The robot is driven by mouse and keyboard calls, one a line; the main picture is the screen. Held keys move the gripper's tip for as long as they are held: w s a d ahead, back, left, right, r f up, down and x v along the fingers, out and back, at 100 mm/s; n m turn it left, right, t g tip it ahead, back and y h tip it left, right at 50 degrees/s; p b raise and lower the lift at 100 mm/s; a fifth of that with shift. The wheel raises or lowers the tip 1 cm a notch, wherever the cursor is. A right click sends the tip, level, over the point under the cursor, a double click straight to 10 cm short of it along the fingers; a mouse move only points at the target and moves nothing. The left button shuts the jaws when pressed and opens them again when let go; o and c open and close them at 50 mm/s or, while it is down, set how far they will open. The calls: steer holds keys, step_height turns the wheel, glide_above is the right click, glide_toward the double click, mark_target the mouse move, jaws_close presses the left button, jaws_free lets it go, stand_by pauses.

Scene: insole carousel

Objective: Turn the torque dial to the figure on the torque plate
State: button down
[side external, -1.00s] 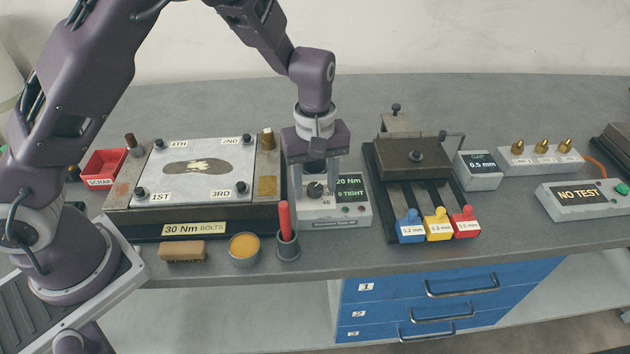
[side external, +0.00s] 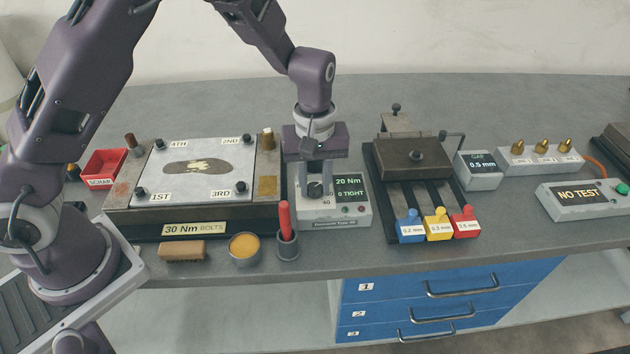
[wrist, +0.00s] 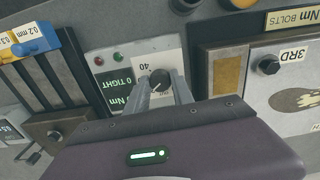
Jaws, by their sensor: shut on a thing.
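The torque dial (side external: 315,189) is a black knob on a white-faced control box (side external: 335,218), with a "40" printed below it. The box's display (side external: 350,187) reads "20 Nm" and "0 TIGHT". My gripper (side external: 314,186) points down over the box, its fingers shut on the dial. In the wrist view the dial (wrist: 159,80) sits between the two grey fingers, its pointer mark partly visible. The torque plate (side external: 194,228), on the front of the bolt fixture, reads "30 Nm BOLTS".
The fixture plate (side external: 205,190) with several black bolt knobs is close on the left. A red-handled tool in a cup (side external: 287,240) stands in front. A dark block (side external: 412,160) with blue, yellow and red tabs is on the right. A brush (side external: 183,251) and a tin (side external: 244,245) lie front left.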

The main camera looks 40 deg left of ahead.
mark_target(314, 187)
steer(key=m, duration=0.6)
steer(key=shift+m, duration=0.4)
stand_by(0.4)
steer(key=c, duration=1.1)
jaws_free()
steer(key=shift+r, duration=0.1)
step_height(314, 187, up, 6)
steer(key=shift+r, duration=0.45)
